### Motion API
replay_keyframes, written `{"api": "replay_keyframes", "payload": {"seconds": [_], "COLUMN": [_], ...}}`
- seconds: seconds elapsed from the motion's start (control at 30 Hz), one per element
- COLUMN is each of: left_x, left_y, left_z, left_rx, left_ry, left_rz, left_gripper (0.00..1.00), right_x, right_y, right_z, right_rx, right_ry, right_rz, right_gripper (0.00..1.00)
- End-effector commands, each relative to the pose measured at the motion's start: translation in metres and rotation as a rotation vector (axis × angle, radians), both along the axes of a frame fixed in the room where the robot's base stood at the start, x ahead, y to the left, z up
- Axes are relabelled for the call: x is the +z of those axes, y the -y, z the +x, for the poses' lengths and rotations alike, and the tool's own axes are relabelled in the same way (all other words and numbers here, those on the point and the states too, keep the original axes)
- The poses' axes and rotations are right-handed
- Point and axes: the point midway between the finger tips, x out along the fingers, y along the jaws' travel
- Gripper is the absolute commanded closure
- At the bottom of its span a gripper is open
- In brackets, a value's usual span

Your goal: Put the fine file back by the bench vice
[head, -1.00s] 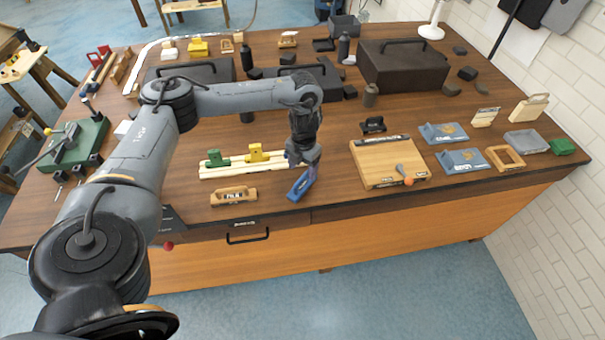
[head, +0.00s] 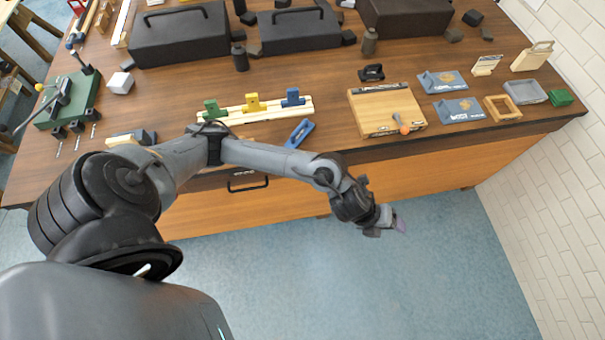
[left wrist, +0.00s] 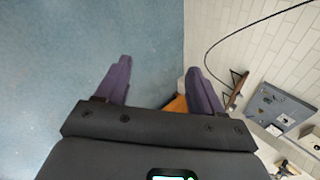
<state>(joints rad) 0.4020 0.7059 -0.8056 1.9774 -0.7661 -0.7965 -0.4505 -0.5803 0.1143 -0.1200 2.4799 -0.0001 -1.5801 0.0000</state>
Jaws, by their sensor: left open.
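A green bench vice (head: 68,100) stands at the left end of the wooden bench, with several thin metal rods (head: 77,143) lying in front of it. A slim grey tool with an orange end (head: 400,124) lies on a wooden board at the right; I cannot tell whether it or one of the rods is the fine file. My left gripper (head: 388,228) is out past the bench's front edge, above the blue floor. In the left wrist view its two purple fingers (left wrist: 159,66) are apart with nothing between them. My right gripper is not in view.
A cream rail (head: 262,110) with green, yellow and blue clips lies near the bench front. A blue block (head: 300,132) lies before it. Dark cases (head: 180,37) fill the back. Blue plates (head: 459,110) and a wooden frame (head: 502,108) are at the right.

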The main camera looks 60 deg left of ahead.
Motion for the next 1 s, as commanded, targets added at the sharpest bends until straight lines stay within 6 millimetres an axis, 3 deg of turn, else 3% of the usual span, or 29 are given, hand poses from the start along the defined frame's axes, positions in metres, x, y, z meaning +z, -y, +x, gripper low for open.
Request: {"api": "replay_keyframes", "payload": {"seconds": [0.03, 0.17, 0.27, 0.4, 0.6, 0.8, 1.0], "left_x": [0.007, 0.029, 0.036, 0.030, 0.015, 0.010, 0.010], "left_y": [0.022, 0.031, 0.011, -0.036, -0.091, -0.113, -0.115], "left_z": [-0.013, -0.032, -0.051, -0.089, -0.150, -0.182, -0.185], "left_rx": [0.111, 0.476, 0.796, 1.231, 1.692, 1.890, 1.913], "left_ry": [-0.020, -0.097, -0.196, -0.346, -0.504, -0.567, -0.572], "left_rz": [-0.104, -0.329, -0.469, -0.593, -0.652, -0.658, -0.660], "left_gripper": [0.33, 0.33, 0.33, 0.33, 0.33, 0.33, 0.33], "right_x": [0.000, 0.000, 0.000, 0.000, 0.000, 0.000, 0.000], "right_y": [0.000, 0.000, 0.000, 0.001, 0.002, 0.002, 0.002], "right_z": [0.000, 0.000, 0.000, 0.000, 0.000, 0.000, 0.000], "right_rx": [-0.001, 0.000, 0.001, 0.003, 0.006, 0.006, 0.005], "right_ry": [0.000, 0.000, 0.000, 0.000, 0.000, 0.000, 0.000], "right_rz": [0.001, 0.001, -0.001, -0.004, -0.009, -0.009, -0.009], "right_gripper": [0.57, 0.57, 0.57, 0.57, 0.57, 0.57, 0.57]}}
